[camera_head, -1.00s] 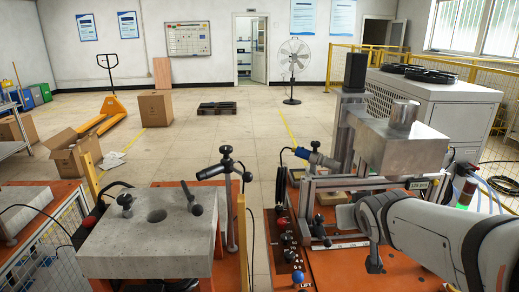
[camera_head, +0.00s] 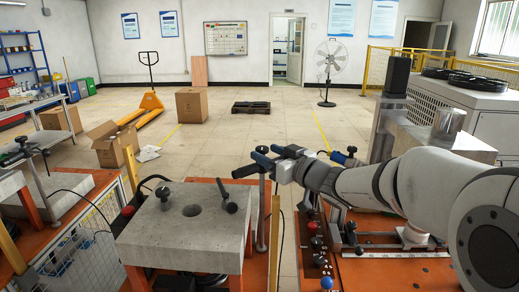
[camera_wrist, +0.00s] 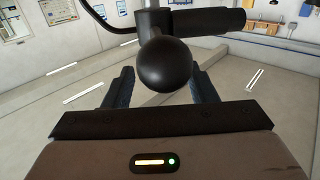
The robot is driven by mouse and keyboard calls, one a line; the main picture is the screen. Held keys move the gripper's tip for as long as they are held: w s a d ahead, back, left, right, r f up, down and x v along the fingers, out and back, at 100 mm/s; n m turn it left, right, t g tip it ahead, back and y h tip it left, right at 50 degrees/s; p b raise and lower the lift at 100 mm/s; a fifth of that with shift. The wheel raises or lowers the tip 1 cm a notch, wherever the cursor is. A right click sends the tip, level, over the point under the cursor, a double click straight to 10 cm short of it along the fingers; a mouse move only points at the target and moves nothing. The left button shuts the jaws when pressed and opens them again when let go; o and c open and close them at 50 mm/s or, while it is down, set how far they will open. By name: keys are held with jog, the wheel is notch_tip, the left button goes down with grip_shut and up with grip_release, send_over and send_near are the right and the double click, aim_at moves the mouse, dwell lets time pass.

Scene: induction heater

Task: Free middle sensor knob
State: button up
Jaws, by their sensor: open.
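The middle sensor (camera_head: 244,172) is a dark cylinder on an upright post (camera_head: 261,222), beside the concrete block. Its round black knob (camera_wrist: 165,62) fills the centre of the wrist view, with the sensor's dark barrel (camera_wrist: 216,22) behind and above it. My gripper (camera_head: 264,157) is at the sensor head and partly hides it in the head view. In the wrist view my gripper (camera_wrist: 164,78) is open, one finger on each side of the knob. I see gaps between the knob and both fingers. The knob is hidden in the head view.
A concrete block (camera_head: 185,235) with a hole and black clamp handles is left of the post. A yellow post (camera_head: 275,230) stands just right of it. Another sensor (camera_head: 347,158) is to the right, one (camera_head: 22,150) far left. A control panel (camera_head: 312,250) lies below my arm.

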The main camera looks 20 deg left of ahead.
aim_at(266, 152)
jog(key=shift+x, duration=1.5)
jog(key=shift+c, duration=0.4)
